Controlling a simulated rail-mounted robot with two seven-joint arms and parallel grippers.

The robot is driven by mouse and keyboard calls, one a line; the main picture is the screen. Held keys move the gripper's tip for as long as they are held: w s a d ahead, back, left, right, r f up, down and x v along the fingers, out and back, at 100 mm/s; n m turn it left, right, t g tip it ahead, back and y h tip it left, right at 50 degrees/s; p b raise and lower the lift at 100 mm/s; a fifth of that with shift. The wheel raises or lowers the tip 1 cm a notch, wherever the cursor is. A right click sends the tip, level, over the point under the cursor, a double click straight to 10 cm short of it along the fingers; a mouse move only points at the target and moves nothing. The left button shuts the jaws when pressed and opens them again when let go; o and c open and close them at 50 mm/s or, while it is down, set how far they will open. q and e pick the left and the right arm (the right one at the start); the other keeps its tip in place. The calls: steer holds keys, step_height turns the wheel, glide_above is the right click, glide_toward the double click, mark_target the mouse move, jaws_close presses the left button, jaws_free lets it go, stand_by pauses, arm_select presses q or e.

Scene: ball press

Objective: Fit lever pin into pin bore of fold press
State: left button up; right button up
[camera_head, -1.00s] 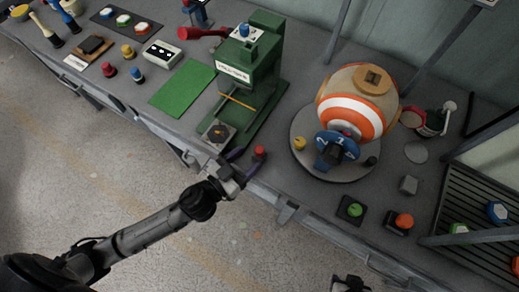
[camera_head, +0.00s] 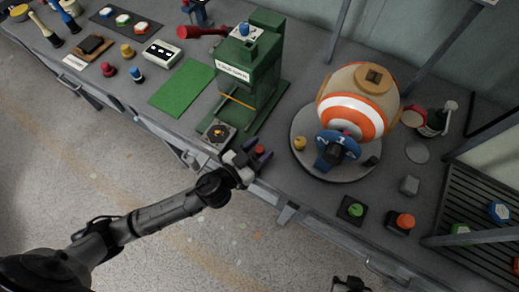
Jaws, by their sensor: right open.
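The green fold press (camera_head: 262,65) stands at the back of the bench, a thin orange rod (camera_head: 238,100) across its front. Its pin bore cannot be made out. A small red-topped piece (camera_head: 260,149), possibly the lever pin, stands near the bench's front edge, right of the press. My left gripper (camera_head: 259,153) is at this piece, its dark fingers apart on either side of it. Whether they touch it cannot be told. My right gripper (camera_head: 350,284) is open at the bottom edge, mostly cut off, away from the bench things.
A round turntable (camera_head: 303,165) with an orange and white ball (camera_head: 352,112) stands right of the gripper. Green (camera_head: 356,210) and orange (camera_head: 404,221) buttons sit at the front right. A green mat (camera_head: 182,87) lies left of the press.

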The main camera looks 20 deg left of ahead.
arm_select(q)
steer(key=c, duration=0.8)
